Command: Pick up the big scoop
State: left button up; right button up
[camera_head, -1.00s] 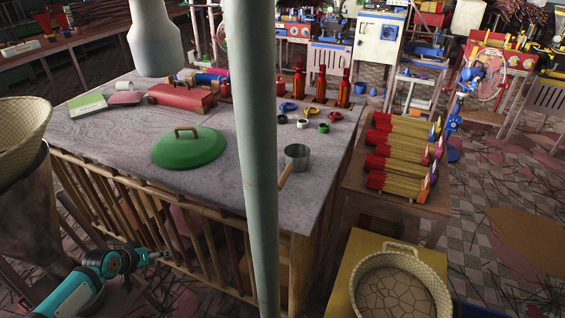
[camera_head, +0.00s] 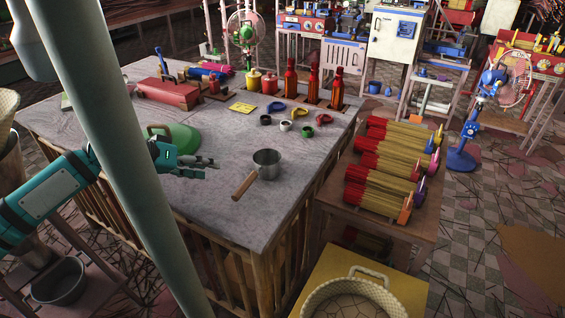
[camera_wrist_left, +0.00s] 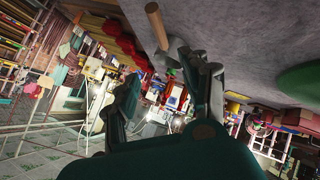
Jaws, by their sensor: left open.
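The big scoop, a grey metal cup (camera_head: 266,164) with a wooden handle (camera_head: 244,186), stands on the grey table near its right front part, the handle pointing toward the front left. My left gripper (camera_head: 210,169) is open and empty over the table, left of the scoop and apart from it. In the left wrist view, the wooden handle (camera_wrist_left: 157,25) shows beyond the two spread fingers (camera_wrist_left: 166,76); the cup is partly hidden behind a finger. My right gripper is not in view.
A green lid (camera_head: 184,140) lies behind my left gripper, partly hidden by a pale pole (camera_head: 125,160). Small coloured rings (camera_head: 286,126) and red bottles (camera_head: 312,85) stand farther back. Incense bundles (camera_head: 385,165) fill a side table at right. The tabletop around the scoop is clear.

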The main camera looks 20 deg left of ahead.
pick_arm(q)
jog(key=p, duration=0.2)
send_near(251, 174)
jog(key=x, duration=0.3)
jog(key=shift+w+d+f, duration=0.1)
jog(key=shift+d+f, duration=0.15)
jog(key=shift+d, duration=0.15)
jog(key=shift+x, duration=0.85)
jog(key=shift+w+f, duration=0.1)
jog(key=shift+f, duration=0.15)
jog(key=shift+w+d+f, duration=0.15)
jog(key=shift+w+f, duration=0.05)
jog(key=shift+w, duration=0.05)
jog(key=p+x, duration=0.1)
jog(key=x, duration=0.2)
jog(key=shift+w+f, duration=0.25)
jog(key=shift+f, duration=0.05)
jog(key=shift+w+d+f, duration=0.15)
jog(key=shift+w+f, duration=0.05)
jog(key=shift+c, duration=1.3)
jog(key=c, duration=0.7)
grip_shut()
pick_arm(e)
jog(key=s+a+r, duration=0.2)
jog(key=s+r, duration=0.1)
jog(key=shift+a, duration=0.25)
